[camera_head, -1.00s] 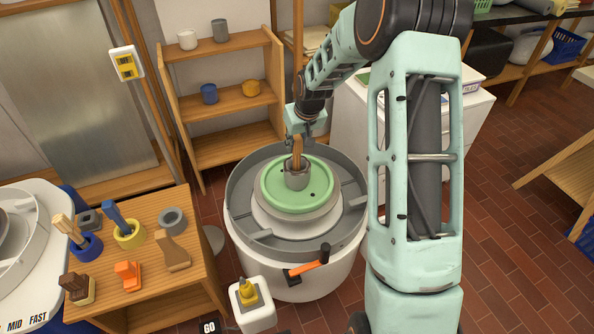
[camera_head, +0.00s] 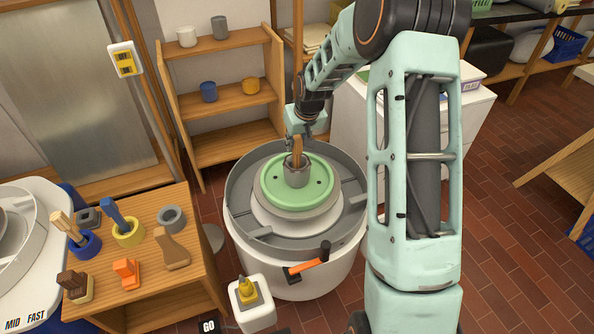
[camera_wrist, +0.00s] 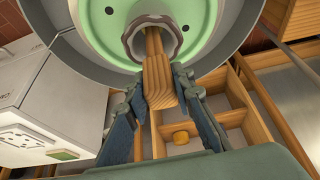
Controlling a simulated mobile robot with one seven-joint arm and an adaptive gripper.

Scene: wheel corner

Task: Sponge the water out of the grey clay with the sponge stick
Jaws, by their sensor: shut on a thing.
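The grey clay (camera_head: 297,179) is a small open cylinder at the middle of the green bat (camera_head: 322,198) on the wheel. My gripper (camera_head: 297,133) is above it, shut on the wooden handle of the sponge stick (camera_head: 297,152). In the wrist view the sponge stick (camera_wrist: 157,70) runs from between my fingers (camera_wrist: 160,100) into the mouth of the clay (camera_wrist: 150,38). Its lower end is hidden inside the clay, so I cannot see the sponge or any water.
A grey splash pan (camera_head: 240,205) surrounds the wheel. An orange-handled lever (camera_head: 308,265) is on its front. A wooden table (camera_head: 150,205) with tools and pots stands at left. A shelf (camera_head: 225,100) with cups is behind.

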